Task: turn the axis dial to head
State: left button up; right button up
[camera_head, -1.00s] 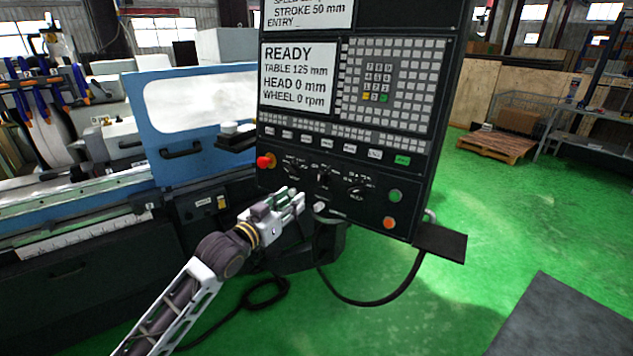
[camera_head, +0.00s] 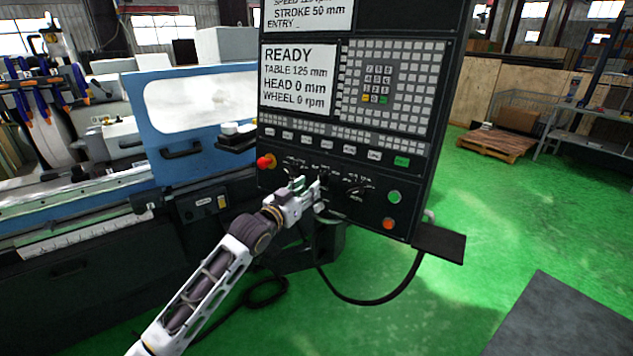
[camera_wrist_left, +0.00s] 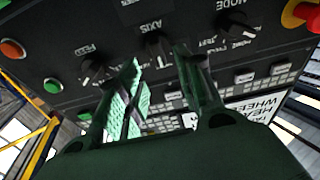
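The dark axis dial (camera_wrist_left: 157,44), marked AXIS, shows in the left wrist view, where the panel appears upside down. In the head view the axis dial (camera_head: 325,174) is the middle one of the lower row, partly behind the fingertips. My left gripper (camera_head: 309,186) is at the panel by this dial. In the left wrist view the left gripper (camera_wrist_left: 158,55) is open, with one finger on each side of the axis dial and no clear contact. Which mark the dial points to is too small to tell. My right gripper is not in view.
The mode dial (camera_wrist_left: 233,25) and feed dial (camera_wrist_left: 90,70) flank the axis dial. A red emergency knob (camera_head: 265,162) is at the panel's left. Green (camera_head: 394,197) and orange (camera_head: 388,224) buttons are at its right. The screen (camera_head: 298,78) reads READY, HEAD 0 mm.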

aim_at(322, 180)
pick_arm(q)
jog(key=shift+p+x, duration=0.3)
jog(key=shift+x, duration=2.45)
jog(key=shift+c, duration=0.4)
grip_shut()
